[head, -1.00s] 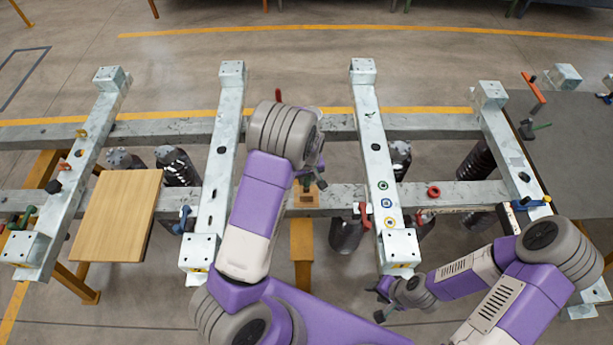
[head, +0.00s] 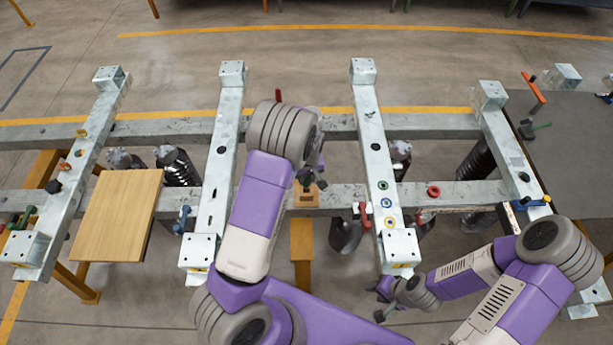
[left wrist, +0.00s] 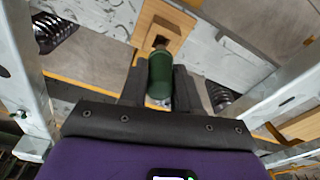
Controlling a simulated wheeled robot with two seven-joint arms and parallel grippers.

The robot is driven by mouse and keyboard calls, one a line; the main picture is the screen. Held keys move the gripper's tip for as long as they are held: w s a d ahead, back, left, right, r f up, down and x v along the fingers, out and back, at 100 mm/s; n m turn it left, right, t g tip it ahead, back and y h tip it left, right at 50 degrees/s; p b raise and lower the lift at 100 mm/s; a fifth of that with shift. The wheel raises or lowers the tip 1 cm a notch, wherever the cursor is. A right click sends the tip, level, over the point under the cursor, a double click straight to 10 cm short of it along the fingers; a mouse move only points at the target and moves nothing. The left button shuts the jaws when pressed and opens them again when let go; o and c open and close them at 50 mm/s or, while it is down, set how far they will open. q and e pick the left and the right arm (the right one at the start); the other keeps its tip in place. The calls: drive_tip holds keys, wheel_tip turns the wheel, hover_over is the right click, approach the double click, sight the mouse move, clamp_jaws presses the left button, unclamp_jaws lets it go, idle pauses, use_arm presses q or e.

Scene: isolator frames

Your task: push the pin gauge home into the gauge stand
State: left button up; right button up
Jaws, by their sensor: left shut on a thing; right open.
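The pin gauge (left wrist: 160,76) shows in the left wrist view as a dark green cylinder. My left gripper (left wrist: 160,88) is shut on it, one finger on each side. Its far end points at a dark opening in the gauge stand (left wrist: 176,32), a light wooden block. I cannot tell how deep the pin sits there. In the head view the stand (head: 300,201) lies on the front grey beam, just below my left gripper (head: 311,180), whose arm hides most of the grip. My right gripper (head: 383,301) is open and empty, low and right of centre, away from the stand.
Galvanised cross beams stand left (head: 215,180) and right (head: 378,160) of the stand. A red ring (head: 433,191) lies on the front beam. A wooden board (head: 117,215) is at left, and a dark grey table (head: 580,150) at right.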

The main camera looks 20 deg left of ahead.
sight(306, 184)
use_arm(q)
drive_tip(key=shift+f+b, duration=1.7)
drive_tip(key=shift+f, duration=0.55)
drive_tip(key=o, duration=1.1)
drive_tip(key=r, duration=0.2)
drive_tip(key=r+p, duration=0.1)
drive_tip(key=r, duration=0.4)
drive_tip(key=shift+s+d+r, duration=0.25)
drive_tip(key=shift+s+r, duration=0.05)
drive_tip(key=shift+f, duration=0.15)
